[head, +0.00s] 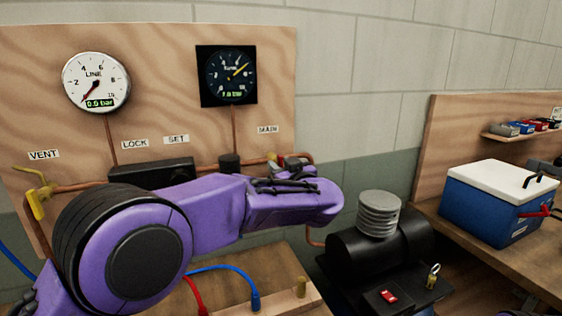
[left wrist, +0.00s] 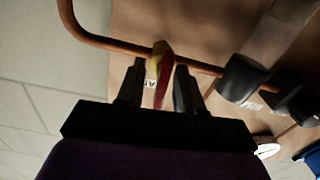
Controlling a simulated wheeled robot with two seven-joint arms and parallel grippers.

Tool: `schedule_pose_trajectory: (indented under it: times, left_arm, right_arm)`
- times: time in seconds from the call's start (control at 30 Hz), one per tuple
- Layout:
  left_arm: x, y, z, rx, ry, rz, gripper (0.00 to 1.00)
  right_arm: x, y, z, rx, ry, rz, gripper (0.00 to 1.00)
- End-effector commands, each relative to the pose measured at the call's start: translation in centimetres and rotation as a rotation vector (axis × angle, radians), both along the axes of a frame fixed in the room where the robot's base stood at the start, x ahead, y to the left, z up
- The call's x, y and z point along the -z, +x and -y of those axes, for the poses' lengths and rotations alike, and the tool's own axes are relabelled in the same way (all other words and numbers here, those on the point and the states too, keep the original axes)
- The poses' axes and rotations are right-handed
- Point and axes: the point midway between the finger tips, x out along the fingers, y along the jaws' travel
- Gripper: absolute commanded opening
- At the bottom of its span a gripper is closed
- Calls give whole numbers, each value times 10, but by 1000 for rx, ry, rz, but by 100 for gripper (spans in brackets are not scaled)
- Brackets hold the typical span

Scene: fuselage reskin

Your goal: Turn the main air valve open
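The main air valve (head: 272,158) is a brass body on the copper pipe below the MAIN label (head: 268,129). In the left wrist view its brass body (left wrist: 159,54) and red lever (left wrist: 163,85) show clearly. My left gripper (left wrist: 160,75) is open, with one finger on each side of the lever. A gap shows between the lever and the picture-left finger; the other finger is very near it, and I cannot tell if it touches. In the head view my left gripper (head: 291,167) is at the valve, partly hidden by my purple arm. My right gripper is not in view.
The LINE gauge (head: 96,82) reads 0.0 bar; the dark gauge (head: 228,76) reads about 7 bar. A yellow vent valve (head: 38,200) is at the left. A black compressor (head: 385,250) stands right of the panel, a blue cooler (head: 497,204) farther right.

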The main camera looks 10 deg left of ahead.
Motion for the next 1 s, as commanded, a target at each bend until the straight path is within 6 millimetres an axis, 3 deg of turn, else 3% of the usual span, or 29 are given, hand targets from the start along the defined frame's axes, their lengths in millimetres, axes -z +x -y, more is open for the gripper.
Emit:
schedule_pose_trajectory:
  times: [0.3, 0.43, 1.0]
  left_arm:
    - [0, 5, -3, 2, 1, 1, 36]
    - [0, 5, -3, 1, 1, 1, 0]
    - [1, 4, -4, 0, -87, 57, 0]
  right_arm:
    - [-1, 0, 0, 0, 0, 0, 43]
    - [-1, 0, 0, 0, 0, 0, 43]
    - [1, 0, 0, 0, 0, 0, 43]
